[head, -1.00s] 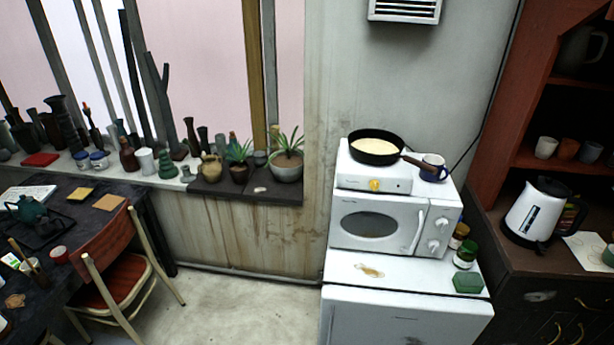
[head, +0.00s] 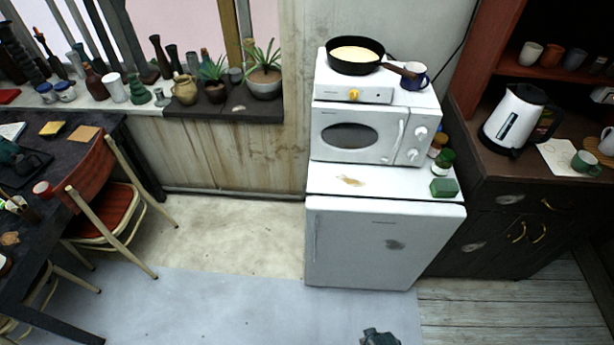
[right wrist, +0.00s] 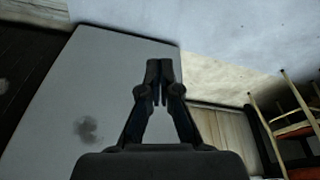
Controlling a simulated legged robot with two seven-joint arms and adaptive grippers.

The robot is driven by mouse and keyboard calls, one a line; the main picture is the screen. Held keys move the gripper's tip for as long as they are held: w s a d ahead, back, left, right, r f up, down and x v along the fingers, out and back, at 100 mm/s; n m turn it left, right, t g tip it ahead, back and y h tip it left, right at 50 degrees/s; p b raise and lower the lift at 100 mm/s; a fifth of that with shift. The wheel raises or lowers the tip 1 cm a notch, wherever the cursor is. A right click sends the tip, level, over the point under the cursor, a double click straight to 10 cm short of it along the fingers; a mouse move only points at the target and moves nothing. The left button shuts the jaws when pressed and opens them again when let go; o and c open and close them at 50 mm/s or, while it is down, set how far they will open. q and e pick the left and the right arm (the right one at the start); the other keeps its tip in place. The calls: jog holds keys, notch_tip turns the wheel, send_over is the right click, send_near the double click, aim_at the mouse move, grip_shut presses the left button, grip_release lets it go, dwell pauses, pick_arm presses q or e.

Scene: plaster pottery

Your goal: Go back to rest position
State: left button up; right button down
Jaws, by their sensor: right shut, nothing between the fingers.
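My right gripper (right wrist: 157,85) is shut and empty in the right wrist view, with the white fridge front behind it. A dark part of my right gripper (head: 380,337) shows at the bottom edge of the head view, low in front of the small white fridge (head: 350,245) and apart from it. My left gripper is not in view.
A white microwave (head: 335,118) stands on the fridge, with a hot plate and a black pan (head: 340,68) on top. A red chair (head: 100,200) and dark table are at left. A dark cabinet (head: 500,210) with a kettle (head: 515,115) is at right. The floor between is clear.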

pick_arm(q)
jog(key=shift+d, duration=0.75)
pick_arm(e)
jog(key=s+f, duration=0.4)
jog(key=f, duration=0.4)
jog(key=s+d+f+g, duration=0.1)
jog(key=s+f, duration=0.4)
jog(key=f, duration=0.3)
jog(key=s+d+f, duration=0.1)
jog(key=s+f, duration=0.3)
jog(key=f, duration=0.4)
jog(key=shift+s, duration=0.15)
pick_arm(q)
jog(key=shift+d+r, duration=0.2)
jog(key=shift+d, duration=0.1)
pick_arm(e)
jog(key=shift+d+f, duration=0.2)
jog(key=shift+d, duration=0.1)
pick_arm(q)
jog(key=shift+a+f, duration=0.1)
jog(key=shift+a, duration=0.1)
pick_arm(e)
jog(key=shift+a, duration=0.2)
